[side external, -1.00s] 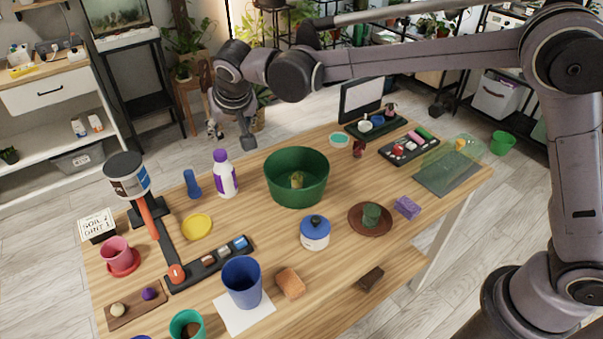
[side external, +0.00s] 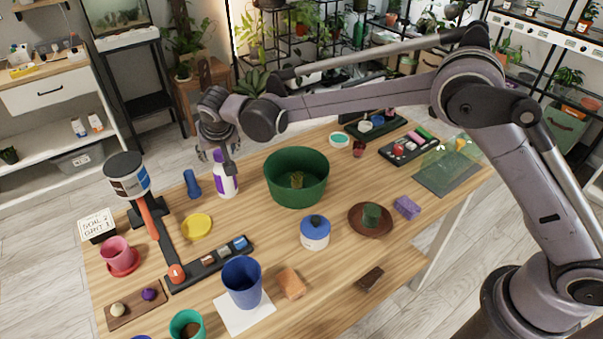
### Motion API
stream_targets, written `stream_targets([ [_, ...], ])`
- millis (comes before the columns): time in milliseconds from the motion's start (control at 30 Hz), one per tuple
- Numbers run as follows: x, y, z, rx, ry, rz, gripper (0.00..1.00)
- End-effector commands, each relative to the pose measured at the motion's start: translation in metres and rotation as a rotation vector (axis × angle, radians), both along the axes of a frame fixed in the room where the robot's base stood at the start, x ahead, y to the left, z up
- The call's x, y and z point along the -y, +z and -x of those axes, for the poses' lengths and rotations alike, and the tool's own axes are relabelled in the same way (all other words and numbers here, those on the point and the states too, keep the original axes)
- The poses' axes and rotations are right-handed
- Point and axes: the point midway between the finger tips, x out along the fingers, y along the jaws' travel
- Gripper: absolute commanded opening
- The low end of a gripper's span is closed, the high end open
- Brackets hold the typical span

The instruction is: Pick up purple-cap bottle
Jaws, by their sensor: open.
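The purple-cap bottle (side external: 226,187) is white with a purple label and stands upright toward the back left of the wooden table. My gripper (side external: 218,162) is open and points down at the bottle's top. One finger hangs in front of the bottle's upper right, and another part shows to the upper left. The purple cap is mostly hidden behind the gripper. I cannot tell whether the fingers touch the bottle.
A blue cylinder (side external: 192,183) stands just left of the bottle, and a large green pot (side external: 297,188) stands to its right. A yellow saucer (side external: 197,227) lies in front. A black stand holds a grey-and-white tub (side external: 128,180) at left. Bare wood lies right of the saucer.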

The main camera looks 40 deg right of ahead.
Motion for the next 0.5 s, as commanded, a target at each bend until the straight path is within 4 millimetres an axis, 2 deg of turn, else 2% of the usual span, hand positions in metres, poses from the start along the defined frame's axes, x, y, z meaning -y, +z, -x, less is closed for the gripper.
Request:
stream_targets([
  [200,0.005,-0.021,-0.014,0.001,0.001,0.001,0.58],
  [500,0.005,-0.024,-0.015,0.001,0.001,0.001,0.58],
])
